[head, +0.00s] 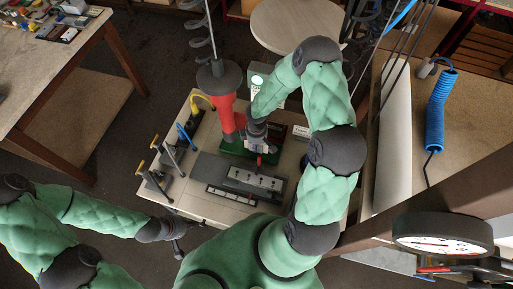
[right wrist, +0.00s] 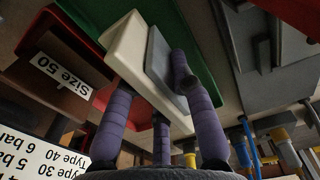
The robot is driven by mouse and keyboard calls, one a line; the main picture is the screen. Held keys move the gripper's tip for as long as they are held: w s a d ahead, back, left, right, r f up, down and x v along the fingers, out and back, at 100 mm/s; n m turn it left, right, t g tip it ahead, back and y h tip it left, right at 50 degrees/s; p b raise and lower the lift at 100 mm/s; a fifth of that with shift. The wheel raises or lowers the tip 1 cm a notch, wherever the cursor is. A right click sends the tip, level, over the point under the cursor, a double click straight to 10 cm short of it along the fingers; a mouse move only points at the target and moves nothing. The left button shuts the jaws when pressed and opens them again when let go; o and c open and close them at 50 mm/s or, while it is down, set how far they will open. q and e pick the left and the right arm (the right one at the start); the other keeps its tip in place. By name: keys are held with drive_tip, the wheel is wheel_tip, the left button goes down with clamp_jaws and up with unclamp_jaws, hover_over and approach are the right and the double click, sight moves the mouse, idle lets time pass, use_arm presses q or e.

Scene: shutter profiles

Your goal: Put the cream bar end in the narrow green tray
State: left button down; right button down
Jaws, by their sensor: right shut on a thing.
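The cream bar end (right wrist: 128,62) is a pale block with a grey face, seen close up in the right wrist view. The purple fingers of my right gripper (right wrist: 160,95) are shut on it. A green tray (right wrist: 200,50) lies just beyond the bar end in that view; I cannot tell whether they touch. In the head view my right gripper (head: 262,148) is over the worktable at the right end of the green tray (head: 232,150), and the bar end is mostly hidden there. My left gripper (head: 180,238) hangs low at the table's front left corner, too small to tell open or shut.
A dark grey fixture (head: 255,180) lies in front. Small clamps with yellow and blue handles (head: 160,150) line the table's left side. A "Size 50" label (right wrist: 60,75) shows on a brown box.

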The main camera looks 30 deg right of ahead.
wheel_tip(320, 180, down, 3)
drive_tip(key=shift+r, duration=0.2)
drive_tip(key=shift+w+f, duration=0.1)
drive_tip(key=shift+f, duration=0.15)
drive_tip(key=shift+f+b, duration=0.1)
drive_tip(key=shift+b, duration=0.3)
drive_tip(key=c, duration=1.1)
unclamp_jaws()
drive_tip(key=shift+o, duration=0.2)
